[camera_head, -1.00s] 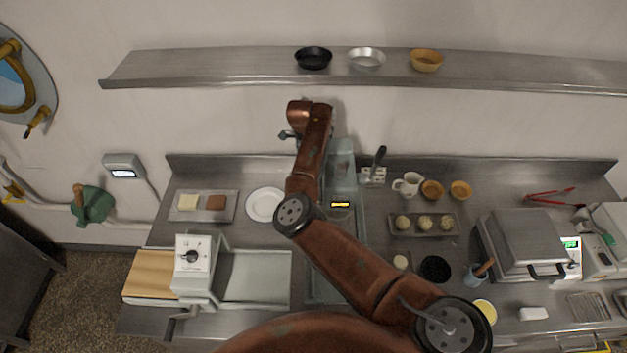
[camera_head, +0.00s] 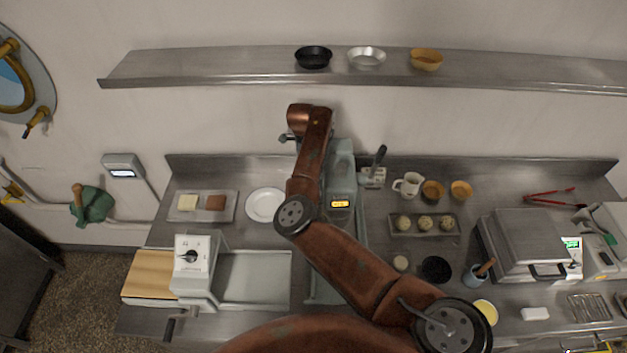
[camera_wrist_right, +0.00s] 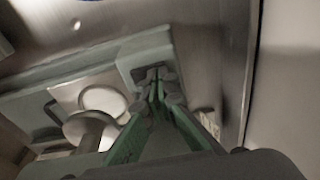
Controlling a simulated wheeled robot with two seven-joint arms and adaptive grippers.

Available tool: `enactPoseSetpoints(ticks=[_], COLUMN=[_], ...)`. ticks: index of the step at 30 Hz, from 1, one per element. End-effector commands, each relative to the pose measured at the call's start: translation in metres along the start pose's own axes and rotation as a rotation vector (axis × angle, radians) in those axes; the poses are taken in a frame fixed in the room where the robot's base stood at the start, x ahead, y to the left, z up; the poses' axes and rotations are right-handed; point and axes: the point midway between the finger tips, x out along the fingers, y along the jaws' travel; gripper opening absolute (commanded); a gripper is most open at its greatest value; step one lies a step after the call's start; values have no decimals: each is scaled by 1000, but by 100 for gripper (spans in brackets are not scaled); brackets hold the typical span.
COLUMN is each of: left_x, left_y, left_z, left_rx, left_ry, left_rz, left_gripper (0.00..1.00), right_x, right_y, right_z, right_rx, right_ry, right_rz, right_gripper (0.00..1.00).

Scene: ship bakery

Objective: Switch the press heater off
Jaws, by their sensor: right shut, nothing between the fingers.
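The press (camera_head: 341,160) is a grey-green machine in the middle of the counter, partly hidden by my right arm. Its small yellow display (camera_head: 340,204) is lit. My right arm reaches over it, and the wrist hides most of the hand in the head view. In the right wrist view my right gripper (camera_wrist_right: 156,84) is shut and empty. Its green fingers point at a grey-green housing (camera_wrist_right: 138,52) with dark parts at the fingertips. Whether they touch is unclear. A round metal plate (camera_wrist_right: 88,126) lies left of them. I cannot make out the heater switch. My left gripper is out of view.
A dough machine with a dial (camera_head: 191,256) stands on the left. A white plate (camera_head: 265,204) lies close to my arm. A bun tray (camera_head: 424,226) and a grill with a metal lid (camera_head: 522,240) stand right. A shelf (camera_head: 220,67) runs above.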

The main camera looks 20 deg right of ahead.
Motion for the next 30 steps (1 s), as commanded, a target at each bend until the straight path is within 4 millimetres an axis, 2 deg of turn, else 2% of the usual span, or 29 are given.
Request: enactPoseSetpoints(ticks=[8,30], left_x=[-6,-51], left_y=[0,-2], left_z=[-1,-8], left_rx=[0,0], left_ry=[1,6], left_rz=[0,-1], left_gripper=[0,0], right_x=[-6,-63], right_y=[0,0], right_z=[-1,-10], right_rx=[0,0], right_ry=[0,0], right_rz=[1,0], right_gripper=[0,0])
